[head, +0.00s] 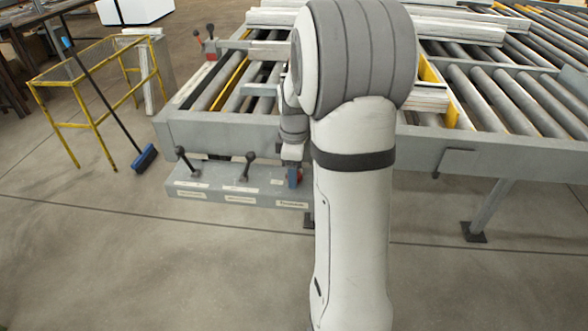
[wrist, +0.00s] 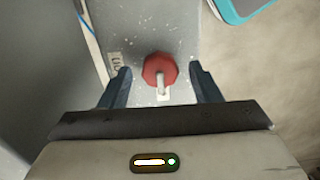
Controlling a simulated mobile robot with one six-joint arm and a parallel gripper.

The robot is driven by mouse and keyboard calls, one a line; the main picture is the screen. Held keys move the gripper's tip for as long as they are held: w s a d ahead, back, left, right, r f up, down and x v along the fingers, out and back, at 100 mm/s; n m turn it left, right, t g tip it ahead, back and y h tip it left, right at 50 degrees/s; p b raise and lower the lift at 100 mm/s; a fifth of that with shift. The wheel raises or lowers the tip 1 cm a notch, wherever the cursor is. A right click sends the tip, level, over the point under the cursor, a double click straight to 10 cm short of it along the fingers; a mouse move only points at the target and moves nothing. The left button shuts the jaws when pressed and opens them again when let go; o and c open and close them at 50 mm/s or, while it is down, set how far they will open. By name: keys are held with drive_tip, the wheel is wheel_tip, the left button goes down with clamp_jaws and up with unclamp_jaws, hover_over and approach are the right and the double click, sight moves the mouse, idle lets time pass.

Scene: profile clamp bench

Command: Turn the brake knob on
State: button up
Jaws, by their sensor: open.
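The brake knob (wrist: 160,70) is a red, roughly octagonal knob with a pale bar across it, seen in the wrist view on a grey panel. My gripper (wrist: 160,80) is open, with one dark finger on each side of the knob and a gap visible on both sides. In the head view my gripper (head: 294,176) is at the right end of the grey control box (head: 215,203). My arm and gripper mostly hide the knob there.
Two black levers (head: 187,163) (head: 245,166) stand on the control box left of my gripper. The roller table (head: 230,132) is behind. A yellow frame stand (head: 88,100) and a blue broom (head: 144,158) are at left. The floor in front is clear.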

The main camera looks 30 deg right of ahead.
drive_tip(key=c, duration=1)
drive_tip(key=shift+m, duration=0.4)
drive_tip(key=m, duration=0.3)
drive_tip(key=shift+m, duration=0.3)
drive_tip(key=m, duration=0.4)
drive_tip(key=shift+m, duration=0.3)
drive_tip(key=m, duration=0.4)
drive_tip(key=shift+m, duration=0.3)
drive_tip(key=shift+r+m, duration=0.1)
drive_tip(key=shift+m, duration=2.1)
